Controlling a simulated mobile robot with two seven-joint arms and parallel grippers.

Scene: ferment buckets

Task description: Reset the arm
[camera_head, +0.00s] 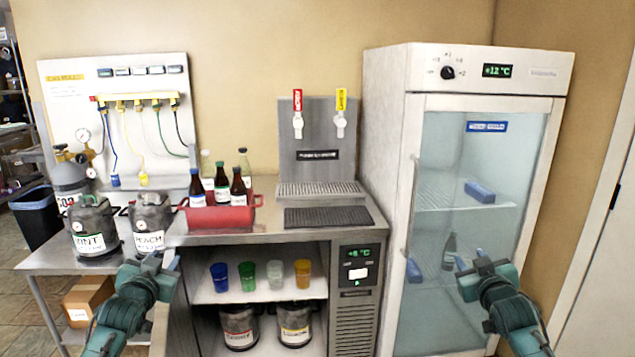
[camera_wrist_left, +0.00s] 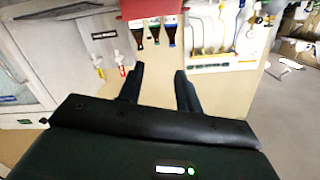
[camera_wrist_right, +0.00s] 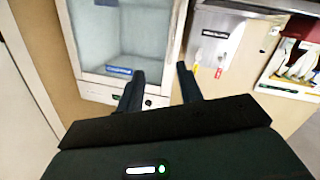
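My left arm comes in at the lower left of the head view, and its gripper (camera_head: 152,262) hangs in front of the bench, below the peach keg. In the left wrist view the left gripper's fingers (camera_wrist_left: 158,82) stand apart with nothing between them. My right arm comes in at the lower right, and its gripper (camera_head: 480,264) is in front of the glass-door fridge. In the right wrist view the right gripper's fingers (camera_wrist_right: 160,82) stand apart and are empty. Neither gripper touches anything that I can see.
A steel bench carries the mint keg (camera_head: 92,228), the peach keg (camera_head: 151,222), a red bottle crate (camera_head: 222,216) and a tap tower (camera_head: 317,140). Coloured cups (camera_head: 247,276) and more kegs stand on shelves below. The tall fridge (camera_head: 470,180) is closed.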

